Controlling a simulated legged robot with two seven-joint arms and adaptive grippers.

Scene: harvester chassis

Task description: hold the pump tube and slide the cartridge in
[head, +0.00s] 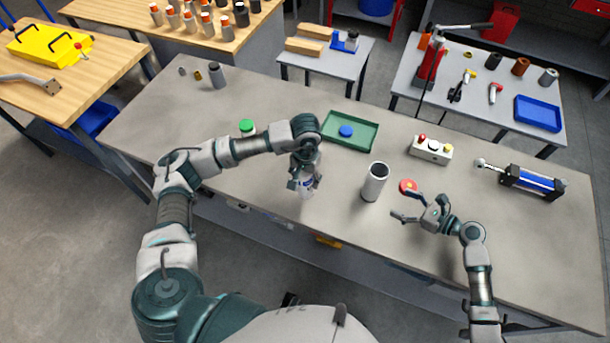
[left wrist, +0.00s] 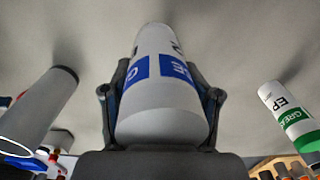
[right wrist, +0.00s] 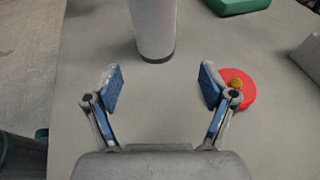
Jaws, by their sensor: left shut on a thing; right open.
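The white cartridge with a blue label (head: 306,190) is between the fingers of my left gripper (head: 304,184), which is shut on it. It fills the middle of the left wrist view (left wrist: 160,95). I cannot tell whether it touches the bench. The grey pump tube (head: 373,187) stands upright on the bench to the right of it, its open dark end up. My right gripper (head: 407,206) is open and empty, just right of the tube. In the right wrist view the tube's lower part (right wrist: 154,25) stands ahead, beyond the open fingers (right wrist: 160,88).
A red disc (head: 408,186) lies close by my right gripper. A green tray (head: 365,138) with a blue disc lies behind the tube. A green-capped cartridge (head: 247,128) stands left. A button box (head: 431,150) and a blue cylinder (head: 532,182) are on the right.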

